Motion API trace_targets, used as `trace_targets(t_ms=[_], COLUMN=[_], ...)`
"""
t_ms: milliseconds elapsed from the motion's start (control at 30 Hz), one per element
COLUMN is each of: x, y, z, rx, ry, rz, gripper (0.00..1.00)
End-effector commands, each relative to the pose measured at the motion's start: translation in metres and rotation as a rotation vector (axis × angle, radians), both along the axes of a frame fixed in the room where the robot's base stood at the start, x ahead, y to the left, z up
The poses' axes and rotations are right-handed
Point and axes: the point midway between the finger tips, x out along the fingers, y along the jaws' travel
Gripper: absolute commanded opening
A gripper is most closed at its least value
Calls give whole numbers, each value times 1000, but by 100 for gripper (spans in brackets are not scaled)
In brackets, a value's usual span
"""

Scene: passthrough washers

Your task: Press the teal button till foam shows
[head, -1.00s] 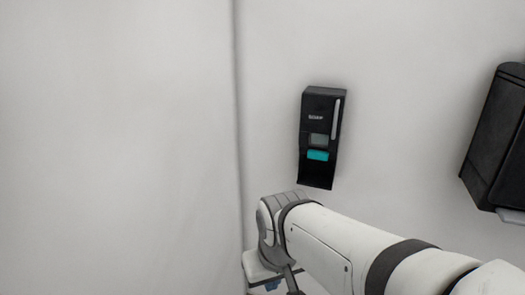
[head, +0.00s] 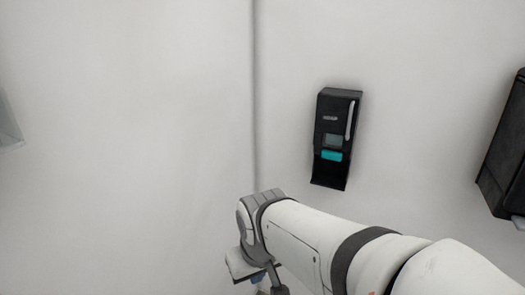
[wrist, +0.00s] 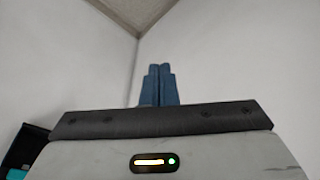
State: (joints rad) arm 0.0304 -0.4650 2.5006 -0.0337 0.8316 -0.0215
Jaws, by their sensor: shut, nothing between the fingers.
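The teal button (head: 332,155) is on the lower front of a black soap dispenser (head: 337,112) fixed to the wall. No foam shows at the dispenser. In the wrist view, part of a black body (wrist: 24,146) with a teal patch (wrist: 17,173) shows at the lower left edge, mostly cut off. My gripper (wrist: 160,68) has its blue fingers together with nothing between them, pointing toward the wall corner.
A second black wall unit (head: 506,150) is at the right edge, with something pale under it. A wall corner runs vertically left of the dispenser. A grey object (head: 8,122) shows at the far left edge. The wall around the dispenser is bare.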

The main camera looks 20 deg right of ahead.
Motion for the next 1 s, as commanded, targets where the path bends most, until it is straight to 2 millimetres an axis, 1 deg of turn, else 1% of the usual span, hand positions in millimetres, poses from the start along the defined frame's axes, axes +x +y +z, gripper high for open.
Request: trace_targets(t_ms=[67, 167, 200, 267, 300, 367, 400, 467, 500, 600, 700, 833, 1000], x=[21, 56, 70, 90, 102, 117, 126, 137, 143, 152, 154, 148, 139], y=[-22, -61, -80, -107, -125, -149, -165, -183, -196, -222, -240, -253, -259], z=[1, 6, 9, 15, 19, 25, 29, 35, 39, 48, 56, 63, 70], rx=[-49, -144, -192, -262, -308, -375, -420, -464, -499, -579, -636, -676, -699], ry=[-63, -187, -241, -321, -374, -449, -497, -570, -616, -733, -846, -971, -1078], rz=[-3, 3, 13, 37, 57, 94, 113, 164, 197, 285, 369, 455, 515], gripper=[0, 0, 0, 0, 0, 0, 0, 0, 0, 0, 0, 0, 0])
